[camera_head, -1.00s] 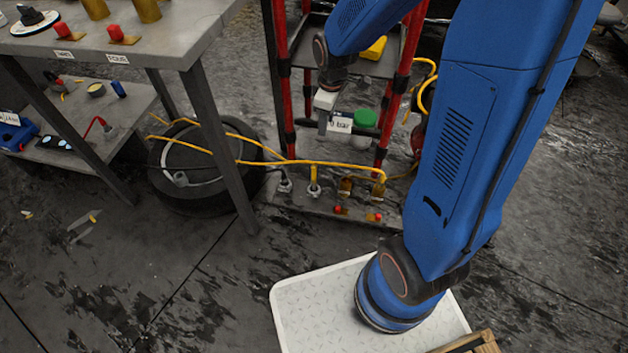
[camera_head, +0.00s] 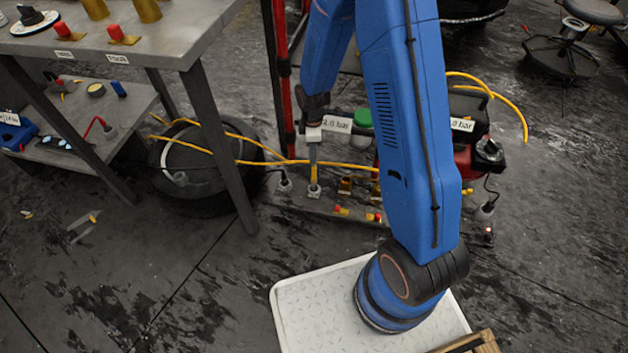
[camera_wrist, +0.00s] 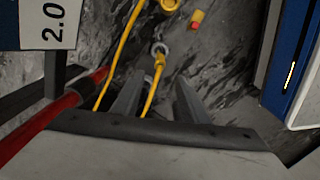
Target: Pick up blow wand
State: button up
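No object in these frames can be told for certain as the blow wand. My gripper (camera_head: 314,165) hangs fingers down above a hose fitting (camera_head: 314,191) in front of the red-posted rack. In the wrist view the two fingers of my gripper (camera_wrist: 158,98) stand apart. A yellow hose (camera_wrist: 151,92) runs between them in the picture, up to a round grey fitting (camera_wrist: 159,48) beyond the fingertips. I see no contact between the fingers and the hose.
A rack with a red post (camera_head: 279,70) stands close to my arm. A pressure label (camera_head: 337,124) and a green cap (camera_head: 363,117) are beside it. A tire (camera_head: 185,172) lies under the grey table (camera_head: 195,50). A compressor (camera_head: 470,140) stands at right. Floor at front left is mostly clear.

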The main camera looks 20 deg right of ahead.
aim_at(314, 175)
notch_tip(314, 175, down, 10)
jog(key=shift+r, duration=0.1)
jog(key=shift+d+f, duration=0.2)
jog(key=shift+f, duration=2.45)
grip_shut()
